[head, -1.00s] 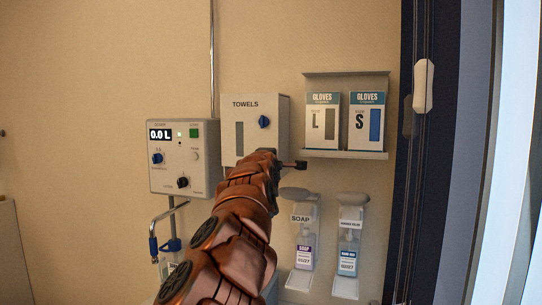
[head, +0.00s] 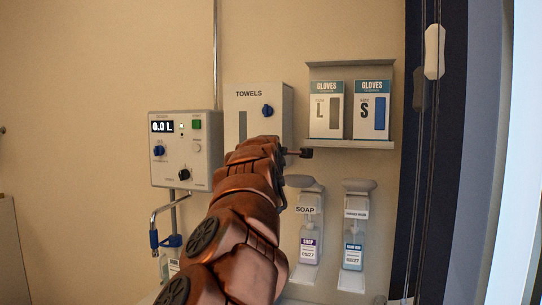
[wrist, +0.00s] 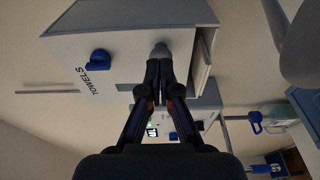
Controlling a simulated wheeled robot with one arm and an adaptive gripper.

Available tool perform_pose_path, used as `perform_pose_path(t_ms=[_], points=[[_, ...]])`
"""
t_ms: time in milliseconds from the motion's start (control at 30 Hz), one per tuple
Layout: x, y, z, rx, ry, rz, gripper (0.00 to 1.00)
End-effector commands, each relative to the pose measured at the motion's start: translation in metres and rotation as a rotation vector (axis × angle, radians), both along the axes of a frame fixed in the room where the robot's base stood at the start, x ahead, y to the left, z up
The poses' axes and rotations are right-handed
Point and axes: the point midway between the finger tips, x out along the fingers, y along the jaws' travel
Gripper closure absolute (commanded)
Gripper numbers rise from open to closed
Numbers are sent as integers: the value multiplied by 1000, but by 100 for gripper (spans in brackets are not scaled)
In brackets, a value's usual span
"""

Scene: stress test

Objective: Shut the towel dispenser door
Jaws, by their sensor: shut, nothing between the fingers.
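The towel dispenser (head: 234,103) is a pale wall box marked TOWELS, with a blue knob (head: 267,111) and a grey slot on its front. In the wrist view the dispenser (wrist: 125,45) appears turned on its side, its blue knob (wrist: 97,62) left of the fingers. An open gap (wrist: 206,50) shows at its right end there; I cannot tell how far the door stands open. My gripper (wrist: 160,62) is shut and empty, its tips in front of the dispenser; contact is unclear. In the head view my arm hides the dispenser's lower part.
A control box (head: 186,150) reading 0.0 L hangs left of the dispenser. A glove rack (head: 350,69) hangs to the right, above the soap dispenser (head: 308,235) and another bottle dispenser (head: 354,235). A dark panel (head: 420,180) stands at far right.

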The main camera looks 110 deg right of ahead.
Motion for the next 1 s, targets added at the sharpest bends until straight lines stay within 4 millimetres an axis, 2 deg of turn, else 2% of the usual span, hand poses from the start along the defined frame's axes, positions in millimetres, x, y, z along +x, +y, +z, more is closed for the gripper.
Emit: perform_pose_path(t_ms=[33,300,500,700,1000], points=[[-8,9,2,-5,-5,-2,100],[-35,43,3,-6,-6,-1,100],[-50,61,2,-5,-4,-2,100],[-56,69,2,-3,-3,-2,100],[-54,68,1,0,-3,3,100]])
